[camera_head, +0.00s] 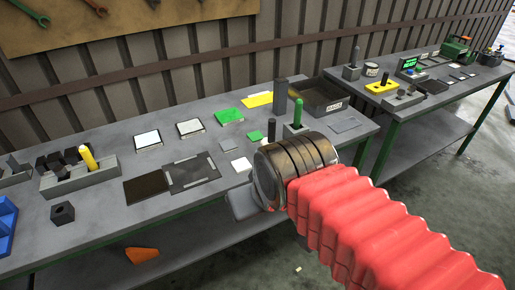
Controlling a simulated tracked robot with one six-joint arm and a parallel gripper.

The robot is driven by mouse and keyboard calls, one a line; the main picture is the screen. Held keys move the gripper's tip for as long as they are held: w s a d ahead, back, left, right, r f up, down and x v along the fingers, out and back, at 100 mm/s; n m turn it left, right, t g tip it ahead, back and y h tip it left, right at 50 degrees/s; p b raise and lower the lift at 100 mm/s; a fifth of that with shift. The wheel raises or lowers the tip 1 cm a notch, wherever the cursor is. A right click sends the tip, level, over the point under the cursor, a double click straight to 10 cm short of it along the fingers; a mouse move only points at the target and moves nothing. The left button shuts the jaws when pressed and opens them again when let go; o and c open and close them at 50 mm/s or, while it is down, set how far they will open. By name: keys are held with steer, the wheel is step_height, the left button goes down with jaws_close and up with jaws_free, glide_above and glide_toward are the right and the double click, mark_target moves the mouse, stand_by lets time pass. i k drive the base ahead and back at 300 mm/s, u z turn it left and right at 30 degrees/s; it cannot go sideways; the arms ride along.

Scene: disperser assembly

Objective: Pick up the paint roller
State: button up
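I cannot make out a paint roller for certain. A green-handled upright tool (298,112) stands in a grey holder behind my wrist, and a yellow-handled one (88,157) stands in a grey block at the left; both are too small to identify. My arm reaches in from the lower right, with a red ribbed sleeve and a dark metal ring. The grey end of my gripper (243,203) shows just past the ring, over the front edge of the near bench. Its fingertips are hidden, so I cannot see whether it holds anything.
The near grey bench (105,218) carries flat plates, a dark mat (147,189), green pieces, dark upright posts and a black tray (320,97). A blue bin (6,222) is at the left edge. A second bench (398,122) with more items stands at right. An orange piece (141,255) lies below.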

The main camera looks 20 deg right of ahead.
mark_target(271, 126)
steer(key=i, duration=1)
steer(key=u, duration=0.05)
